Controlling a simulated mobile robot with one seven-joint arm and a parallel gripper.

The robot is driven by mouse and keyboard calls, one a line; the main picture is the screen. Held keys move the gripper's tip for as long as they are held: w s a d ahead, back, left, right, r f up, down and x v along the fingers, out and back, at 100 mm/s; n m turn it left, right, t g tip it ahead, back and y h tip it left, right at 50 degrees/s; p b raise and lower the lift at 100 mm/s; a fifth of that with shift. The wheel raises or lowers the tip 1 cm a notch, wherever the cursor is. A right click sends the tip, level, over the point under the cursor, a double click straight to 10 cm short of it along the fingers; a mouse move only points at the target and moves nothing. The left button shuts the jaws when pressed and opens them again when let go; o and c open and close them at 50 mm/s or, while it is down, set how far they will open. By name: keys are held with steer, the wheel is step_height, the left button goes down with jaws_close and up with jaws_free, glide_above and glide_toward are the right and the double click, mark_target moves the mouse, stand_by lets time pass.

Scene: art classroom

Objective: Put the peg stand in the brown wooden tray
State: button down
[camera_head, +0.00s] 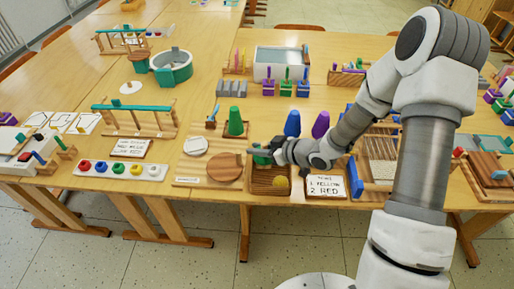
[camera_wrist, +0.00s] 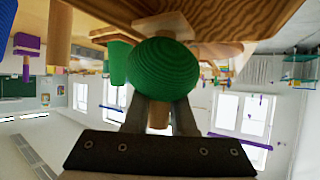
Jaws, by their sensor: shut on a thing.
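My gripper (camera_head: 262,153) is low over the back of a small brown wooden tray (camera_head: 270,193). In the wrist view my gripper (camera_wrist: 160,112) is shut around a ribbed green rounded piece (camera_wrist: 162,68), with a pale wooden part above it in the picture. In the head view the green piece (camera_head: 260,158) shows only partly behind the fingers. Whether it belongs to a peg stand, and whether it touches the tray, I cannot tell. A small stand with a blue-tipped peg (camera_head: 212,118) is left of a green cone.
The green cone (camera_head: 235,122), blue cone (camera_head: 292,123) and purple cone (camera_head: 320,125) stand behind the tray. A white sign (camera_head: 325,187) is to its right. A round wooden disc (camera_head: 226,168) lies left. A coloured-knob strip (camera_head: 118,170) lies farther left.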

steer(key=shift+f, duration=0.2)
steer(key=shift+f+b, duration=0.8)
steer(key=shift+f, duration=0.05)
steer(key=shift+f, duration=0.35)
stand_by(0.5)
